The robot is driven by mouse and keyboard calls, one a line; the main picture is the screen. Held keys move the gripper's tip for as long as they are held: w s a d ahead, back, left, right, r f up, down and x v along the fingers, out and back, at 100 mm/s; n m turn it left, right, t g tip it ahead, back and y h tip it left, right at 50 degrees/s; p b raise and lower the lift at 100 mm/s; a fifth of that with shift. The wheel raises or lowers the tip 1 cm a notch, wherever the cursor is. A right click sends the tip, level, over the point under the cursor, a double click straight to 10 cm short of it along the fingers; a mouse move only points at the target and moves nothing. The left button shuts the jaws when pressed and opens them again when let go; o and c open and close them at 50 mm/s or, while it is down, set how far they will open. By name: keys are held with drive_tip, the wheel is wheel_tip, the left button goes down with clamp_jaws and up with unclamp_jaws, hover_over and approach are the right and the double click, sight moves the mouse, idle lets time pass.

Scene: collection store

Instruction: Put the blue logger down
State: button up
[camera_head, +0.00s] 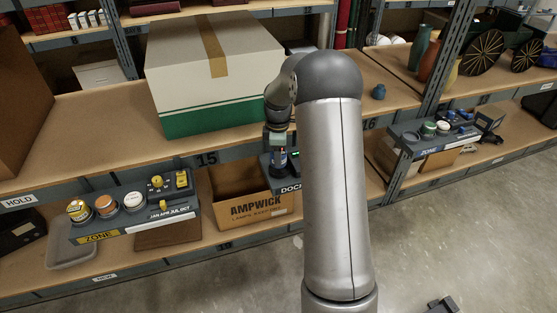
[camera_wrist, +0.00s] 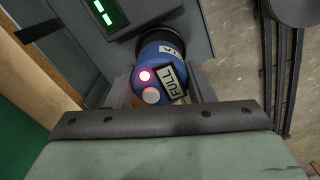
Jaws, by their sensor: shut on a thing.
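The blue logger (camera_wrist: 152,62) has a red light, a pale round button and a label reading FULL. My gripper (camera_wrist: 164,84) is shut on it, with a finger on either side. The grey dock (camera_wrist: 191,32) with a green display lies just beyond, and the logger's far end is at a dark round ring on it. I cannot tell whether the logger is seated there. In the head view the logger (camera_head: 281,159) hangs below my wrist, over the dock (camera_head: 277,186) on the shelf front; my arm hides the dock's right part.
A large white and green box (camera_head: 205,75) stands on the shelf left of my arm. An AMPWICK carton (camera_head: 245,206) sits below. A right ZONE rack (camera_head: 410,140) holds other small items. Floor at right is mostly clear.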

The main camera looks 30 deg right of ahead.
drive_tip(key=shift+f, duration=1.3)
drive_tip(key=shift+f+b, duration=0.3)
drive_tip(key=shift+f, duration=0.1)
drive_tip(key=o, duration=1)
drive_tip(key=shift+o, duration=0.2)
drive_tip(key=shift+r, duration=0.1)
